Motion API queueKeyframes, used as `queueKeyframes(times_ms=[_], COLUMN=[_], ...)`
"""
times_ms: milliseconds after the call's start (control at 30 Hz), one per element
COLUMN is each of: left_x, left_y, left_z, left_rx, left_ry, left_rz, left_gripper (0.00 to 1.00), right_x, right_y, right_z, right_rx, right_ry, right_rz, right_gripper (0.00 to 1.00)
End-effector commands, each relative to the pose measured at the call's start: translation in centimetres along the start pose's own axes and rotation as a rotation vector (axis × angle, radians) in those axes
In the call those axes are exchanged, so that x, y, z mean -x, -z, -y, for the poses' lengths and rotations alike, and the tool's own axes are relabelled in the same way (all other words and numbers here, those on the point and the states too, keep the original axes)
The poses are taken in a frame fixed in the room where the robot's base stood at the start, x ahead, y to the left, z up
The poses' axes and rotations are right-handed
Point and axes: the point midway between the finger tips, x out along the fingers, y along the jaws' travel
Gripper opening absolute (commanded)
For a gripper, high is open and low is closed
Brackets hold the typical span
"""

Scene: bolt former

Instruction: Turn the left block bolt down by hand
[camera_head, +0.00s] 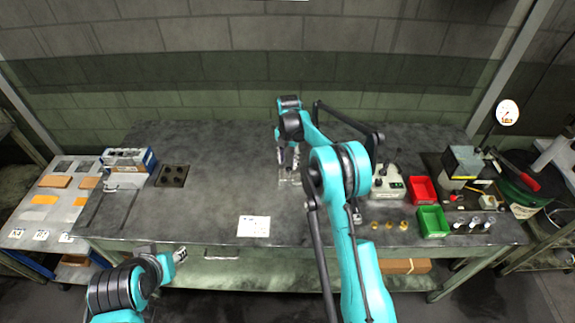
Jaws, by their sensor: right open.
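My right arm reaches over the middle of the bench, and its gripper (289,168) points down at the bench top. It is open, with its fingers close to a small grey fixture (291,182) that is partly hidden by the gripper and arm. I cannot make out a block bolt there; it is too small or hidden. My left gripper (181,255) is low at the bench's front edge, far from the fixture. It is too small to tell whether it is open or shut.
A dark plate with several holes (172,176) and a blue-and-white box (130,160) lie left. A white sheet (253,226) lies at the front. A control box (388,186), red bin (421,189), green bin (432,221) and brass parts (403,225) stand right. The left-middle bench is clear.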

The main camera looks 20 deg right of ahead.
Motion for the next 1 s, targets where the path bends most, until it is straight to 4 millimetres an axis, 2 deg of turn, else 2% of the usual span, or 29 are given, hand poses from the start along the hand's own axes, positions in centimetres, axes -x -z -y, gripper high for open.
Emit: queueKeyframes(times_ms=[100, 200, 533, 700, 1000], left_x=[-0.2, -0.3, -0.3, -0.3, -0.4], left_y=[-0.2, -0.2, -0.2, -0.2, -0.2], left_z=[0.0, 0.0, 0.0, 0.0, 0.0], left_rx=[0.000, 0.000, 0.000, 0.000, 0.000], left_ry=[0.000, 0.000, 0.000, 0.000, 0.000], left_rz=[0.000, 0.000, 0.000, 0.000, 0.000], left_gripper=[0.40, 0.40, 0.40, 0.40, 0.40], right_x=[-1.8, -2.5, -2.9, -2.9, -2.9], right_y=[0.0, 0.0, 0.0, 0.0, 0.0], right_z=[0.0, 0.0, 0.0, 0.0, 0.0], right_rx=[-0.001, -0.001, -0.001, -0.001, -0.014], right_ry=[0.000, 0.000, -0.001, -0.001, -0.001], right_rz=[0.000, 0.000, 0.001, 0.001, 0.000], right_gripper=[0.41, 0.41, 0.41, 0.00, 0.00])
